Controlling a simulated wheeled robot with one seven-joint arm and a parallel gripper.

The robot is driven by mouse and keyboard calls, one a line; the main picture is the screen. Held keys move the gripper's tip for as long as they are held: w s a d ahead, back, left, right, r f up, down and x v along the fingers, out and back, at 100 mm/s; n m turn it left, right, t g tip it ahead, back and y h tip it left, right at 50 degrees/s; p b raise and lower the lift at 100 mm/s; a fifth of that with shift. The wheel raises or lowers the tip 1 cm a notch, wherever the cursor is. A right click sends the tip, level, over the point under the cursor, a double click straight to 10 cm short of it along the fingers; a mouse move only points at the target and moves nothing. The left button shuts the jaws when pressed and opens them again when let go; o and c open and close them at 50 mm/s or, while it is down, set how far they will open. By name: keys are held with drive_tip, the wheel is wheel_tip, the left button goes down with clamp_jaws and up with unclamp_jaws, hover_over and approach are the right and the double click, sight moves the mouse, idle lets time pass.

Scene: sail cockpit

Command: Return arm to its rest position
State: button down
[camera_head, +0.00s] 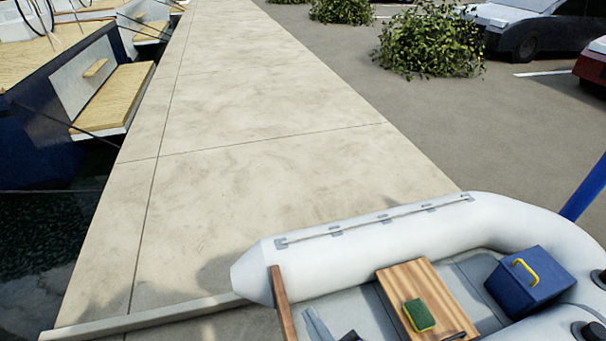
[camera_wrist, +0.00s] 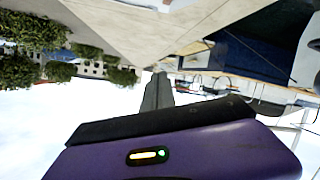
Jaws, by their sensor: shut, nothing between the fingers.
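My gripper (camera_wrist: 158,78) shows in the wrist view as dark grey fingers close together, pointing away from a purple housing with a small lit indicator. It is shut and empty. The wrist picture is upside down, with pale sky in its lower part, and nothing touches the fingertips. In the head view neither my gripper nor my arm can be clearly made out.
A grey inflatable dinghy (camera_head: 380,236) lies at the lower right. Its wooden seat (camera_head: 405,282) bears a green and yellow sponge (camera_head: 419,315). A blue box (camera_head: 530,283) stands beside it. The concrete pier (camera_head: 270,130) is clear. Bushes (camera_head: 430,42) and cars stand right, moored boats left.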

drive_tip(key=s+d+m+t+h+b, duration=0.1)
drive_tip(key=s+d+m, duration=0.3)
drive_tip(key=s+d, duration=0.5)
drive_tip(key=s+d+m+h+b, duration=0.4)
drive_tip(key=s+d, duration=0.5)
drive_tip(key=s, duration=0.8)
drive_tip(key=shift+m+t, duration=0.4)
drive_tip(key=shift+m, duration=0.2)
drive_tip(key=shift+r, duration=0.1)
